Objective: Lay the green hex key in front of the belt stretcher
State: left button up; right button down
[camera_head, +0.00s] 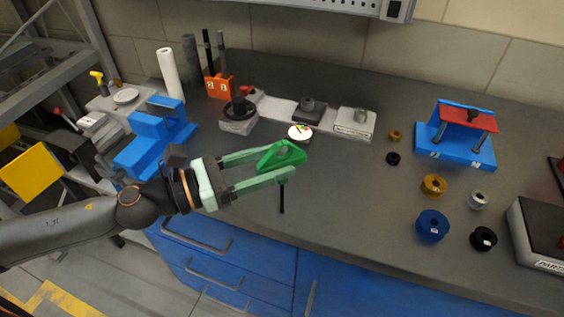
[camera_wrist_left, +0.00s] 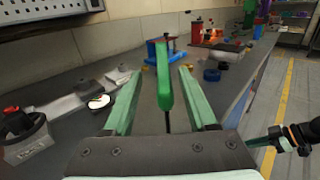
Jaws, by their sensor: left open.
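The green hex key shows in the head view as a green handle (camera_head: 281,155) with a thin black shaft pointing down toward the counter. My left gripper (camera_head: 289,163) is open, with its fingers on either side of the handle. In the left wrist view the handle (camera_wrist_left: 164,78) stands between the two fingers with gaps beside it. I cannot tell whether the shaft tip touches the counter. A blue stand with a red top plate (camera_head: 468,117), which looks like the belt stretcher, is at the right back. My right gripper (camera_wrist_left: 268,138) shows small at the right of the left wrist view.
Blue (camera_head: 432,226), brass (camera_head: 434,185) and black (camera_head: 483,239) rollers stand on the right of the counter. A grey block (camera_head: 540,235) is at the right edge. A blue vise (camera_head: 150,138) and grey fixtures stand left and behind. The counter's middle is clear.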

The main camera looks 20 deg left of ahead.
aim_at(306, 156)
pick_arm(q)
jog(key=shift+w+d+r+p, duration=0.1)
jog(key=shift+w+d+p, duration=0.25)
jog(key=shift+d+p, duration=0.15)
jog(key=shift+p+x, duration=0.85)
jog(key=shift+x, duration=0.35)
jog(key=shift+w+d+f, duration=0.35)
jog(key=shift+w+d, duration=0.05)
jog(key=shift+d, duration=0.15)
pick_arm(e)
jog(key=shift+s+d+r, duration=0.2)
jog(key=shift+d+r, duration=0.1)
jog(key=shift+r, duration=0.3)
jog(key=shift+s+d+r, duration=0.2)
jog(key=shift+d+r, duration=0.1)
jog(key=shift+r, duration=0.25)
pick_arm(q)
jog(key=shift+c, duration=0.2)
grip_shut()
pick_arm(e)
jog(key=shift+w+a+r, duration=0.1)
